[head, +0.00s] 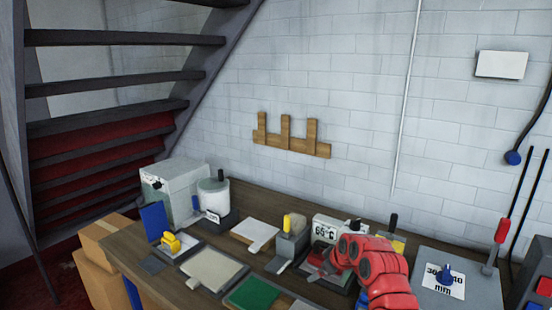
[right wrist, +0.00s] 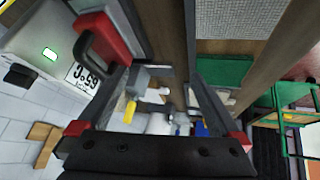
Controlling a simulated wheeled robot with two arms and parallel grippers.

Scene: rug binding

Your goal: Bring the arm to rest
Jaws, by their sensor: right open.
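My right arm (head: 375,268) is red and comes in from the lower right in the head view, bent over the workbench. Its hand is small and partly hidden there by the arm links. In the right wrist view my right gripper (right wrist: 163,80) is open, with its two dark fingers apart and nothing seen held between them. A red block with a black handle (right wrist: 104,38) lies close beside the left finger in that view; I cannot tell whether they touch. My left gripper is not in view.
The wooden bench (head: 211,245) is crowded. A display unit (head: 326,230) reading 65°C stands by the arm. A green pad (head: 252,293), a yellow-topped grey tool (head: 291,238), a white canister (head: 213,195) and a grey panel with a blue knob (head: 445,276) surround it. Open air lies above the bench.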

